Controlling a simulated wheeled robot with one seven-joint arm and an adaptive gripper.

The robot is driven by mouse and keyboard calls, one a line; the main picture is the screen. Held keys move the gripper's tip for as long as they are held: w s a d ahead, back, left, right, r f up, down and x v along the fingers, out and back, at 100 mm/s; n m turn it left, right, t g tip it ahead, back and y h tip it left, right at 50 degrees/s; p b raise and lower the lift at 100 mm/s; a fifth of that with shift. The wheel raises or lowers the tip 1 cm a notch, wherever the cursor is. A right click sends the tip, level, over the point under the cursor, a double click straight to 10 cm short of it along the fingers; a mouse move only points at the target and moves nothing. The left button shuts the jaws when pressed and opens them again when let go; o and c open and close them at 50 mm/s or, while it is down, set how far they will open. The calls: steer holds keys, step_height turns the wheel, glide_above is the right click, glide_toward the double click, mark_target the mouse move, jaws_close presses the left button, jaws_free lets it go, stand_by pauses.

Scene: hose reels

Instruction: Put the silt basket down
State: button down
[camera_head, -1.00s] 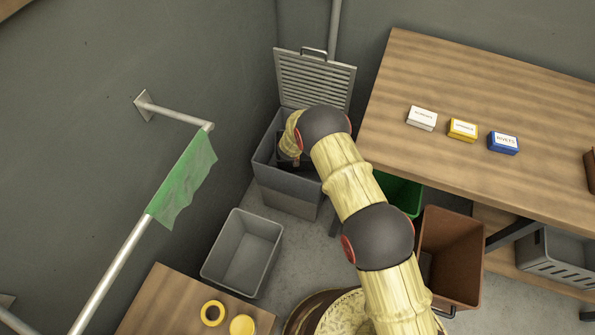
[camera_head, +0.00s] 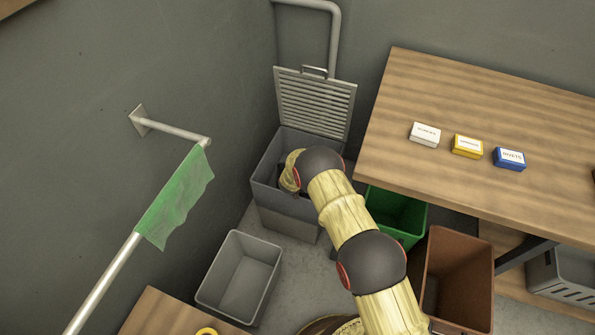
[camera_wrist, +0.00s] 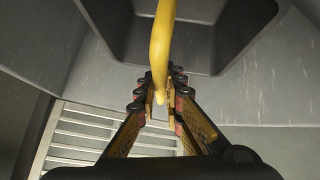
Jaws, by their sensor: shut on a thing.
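The silt basket (camera_wrist: 215,52) is a dark grey tub with a yellow handle (camera_wrist: 161,55), at the top of the wrist view. My gripper (camera_wrist: 160,92) is shut on the yellow handle, which comes up between its fingertips. In the head view, my wrist reaches down into a tall grey box (camera_head: 285,208) in the corner. The basket and fingers are hidden there behind my arm and the box's wall. I cannot tell whether the basket touches the box's floor.
The box's slatted lid (camera_head: 314,103) stands open against the wall. An empty light grey bin (camera_head: 240,277) is at left front. Green (camera_head: 396,214) and brown (camera_head: 459,280) bins and a workbench (camera_head: 480,110) are at right. A pole with green cloth (camera_head: 176,197) is at left.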

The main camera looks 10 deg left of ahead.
steer(key=shift+f, duration=0.15)
steer(key=c, duration=1.9)
jaws_free()
steer(key=shift+r, duration=0.25)
steer(key=p+v, duration=0.4)
steer(key=v, duration=0.8)
steer(key=shift+d+f, duration=0.1)
